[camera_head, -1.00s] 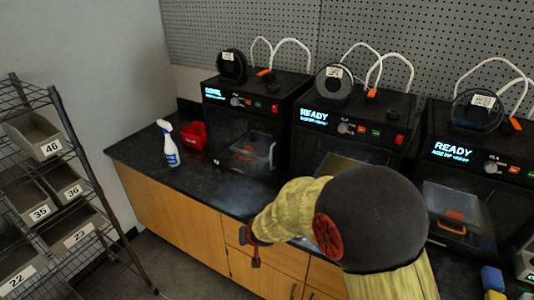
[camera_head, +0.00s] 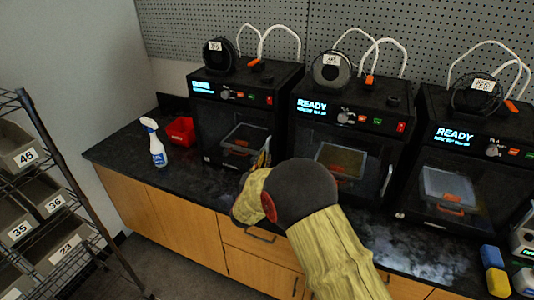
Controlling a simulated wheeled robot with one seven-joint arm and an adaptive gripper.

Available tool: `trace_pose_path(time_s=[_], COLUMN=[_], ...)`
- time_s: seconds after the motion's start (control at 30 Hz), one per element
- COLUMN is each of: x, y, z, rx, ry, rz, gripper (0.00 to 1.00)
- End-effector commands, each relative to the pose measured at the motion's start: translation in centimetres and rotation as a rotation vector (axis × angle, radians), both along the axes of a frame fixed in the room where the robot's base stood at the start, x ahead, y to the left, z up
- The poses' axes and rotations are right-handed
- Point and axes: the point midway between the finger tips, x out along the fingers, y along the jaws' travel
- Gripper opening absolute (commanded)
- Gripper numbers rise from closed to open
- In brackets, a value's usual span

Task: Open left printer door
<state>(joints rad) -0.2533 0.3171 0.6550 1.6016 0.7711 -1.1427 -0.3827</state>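The left printer (camera_head: 232,84) is a black box on the counter, with a lit display at its upper left. Its dark see-through door (camera_head: 212,128) looks closed, and a tray-like shape shows behind it. My arm reaches up from the lower right. My gripper (camera_head: 263,156) is at the lower right edge of this door, mostly hidden behind my own wrist. I cannot tell whether it touches the door or whether its fingers are open. The door's handle is not visible.
A middle printer (camera_head: 350,104) and a right printer (camera_head: 480,135), both showing READY, stand to the right. A white spray bottle (camera_head: 155,145) and a red bin (camera_head: 181,131) stand left of the left printer. A wire shelf with grey bins (camera_head: 45,195) is at far left.

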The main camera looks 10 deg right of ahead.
Motion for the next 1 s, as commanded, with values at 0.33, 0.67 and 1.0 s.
trace_pose_path(time_s=[0.33,0.67,1.0], x=[4.3,4.9,4.8], y=[-2.0,-2.2,-2.2], z=[-0.1,0.0,0.0], rx=[0.001,0.0,0.001], ry=[0.0,0.001,0.0], rz=[0.0,0.001,0.002], gripper=[0.12,0.12,0.0])
